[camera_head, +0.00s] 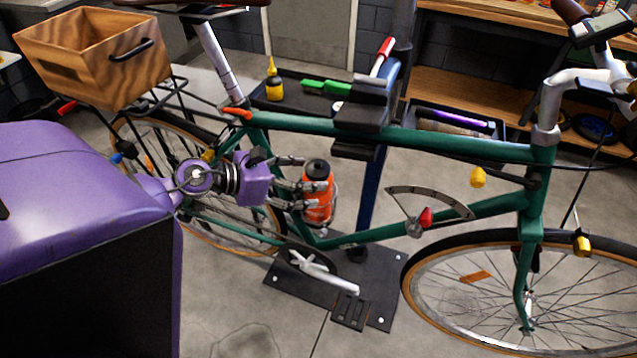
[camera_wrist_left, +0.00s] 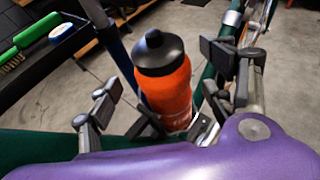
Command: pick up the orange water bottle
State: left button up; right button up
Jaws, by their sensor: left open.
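The orange water bottle (camera_head: 317,198) with a black cap stands in a holder on the green bike frame, near the seat tube and tilted slightly. It also shows in the left wrist view (camera_wrist_left: 165,88), between my fingers. My left gripper (camera_head: 302,187) is open, with its fingers reaching toward the bottle from the left. In the left wrist view one finger is on each side of the bottle, with visible gaps. The bottle's lower part is partly hidden by the holder and the gripper. My right gripper is not in view.
The green bike frame (camera_head: 430,142) surrounds the bottle closely. A repair stand (camera_head: 366,195) rises behind it from a black base plate (camera_head: 285,287). A wooden crate (camera_head: 75,68) sits on the rear rack. A tool tray with a green brush (camera_head: 326,87) stands behind the frame.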

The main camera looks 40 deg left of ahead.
pick_arm(q)
jog(key=x, duration=0.3)
jog(key=shift+w+d+r, duration=0.15)
jog(key=shift+w+d, duration=0.05)
jog(key=shift+w, duration=0.05)
grip_shut()
dwell(0.3)
